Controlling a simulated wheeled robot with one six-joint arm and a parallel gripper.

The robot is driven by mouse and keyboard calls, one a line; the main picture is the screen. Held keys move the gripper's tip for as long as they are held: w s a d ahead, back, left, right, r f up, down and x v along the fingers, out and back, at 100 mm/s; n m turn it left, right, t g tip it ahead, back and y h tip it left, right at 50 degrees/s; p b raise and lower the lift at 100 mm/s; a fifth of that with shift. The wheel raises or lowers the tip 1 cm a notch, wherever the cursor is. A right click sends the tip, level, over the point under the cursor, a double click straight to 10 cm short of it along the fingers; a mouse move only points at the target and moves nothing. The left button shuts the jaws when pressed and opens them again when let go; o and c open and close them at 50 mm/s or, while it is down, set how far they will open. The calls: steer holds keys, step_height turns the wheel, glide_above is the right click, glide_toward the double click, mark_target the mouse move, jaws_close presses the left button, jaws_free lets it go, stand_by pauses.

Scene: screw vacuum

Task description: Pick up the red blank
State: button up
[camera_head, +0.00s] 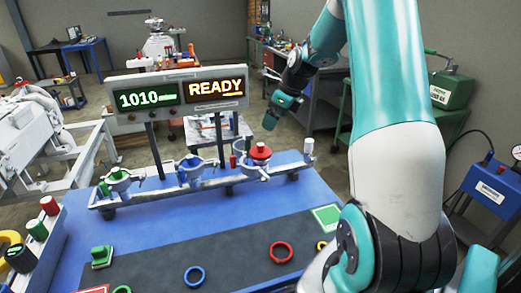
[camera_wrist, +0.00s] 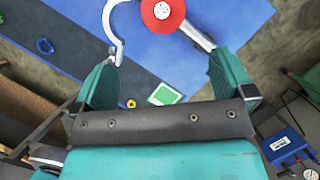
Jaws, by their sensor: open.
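A red round piece (camera_head: 260,153), which looks like the red blank, sits in a holder at the right part of the grey rack (camera_head: 215,183). In the wrist view a red disc with a pale centre (camera_wrist: 162,12) shows at the top edge, beyond the fingertips and partly cut off. A red cylinder (camera_head: 49,205) also stands at the far left of the table. My gripper (camera_head: 281,108) is above and to the right of the rack. Its two green fingers (camera_wrist: 163,65) are apart with nothing between them; they do not touch the red disc.
A white open ring holder (camera_wrist: 116,35) shows near my left finger. Holders with green and blue pieces (camera_head: 118,175) stand along the rack, and a sign panel (camera_head: 180,92) rises behind it. Coloured rings (camera_head: 281,252) lie on the dark mat (camera_head: 230,250). A white-topped post (camera_head: 308,147) stands at the rack's right end.

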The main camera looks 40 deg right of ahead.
mark_target(261, 144)
steer(key=p+x, duration=0.1)
steer(key=x, duration=0.6)
steer(key=shift+w+a+f, duration=0.1)
steer(key=shift+f, duration=0.25)
steer(key=shift+w+p+x, duration=0.1)
steer(key=shift+p+x, duration=0.5)
steer(key=shift+x, duration=0.8)
steer(key=shift+w+p+x, duration=0.15)
steer(key=shift+p+x, duration=0.4)
steer(key=shift+x, duration=0.85)
steer(key=shift+r, duration=0.1)
steer(key=c, duration=0.9)
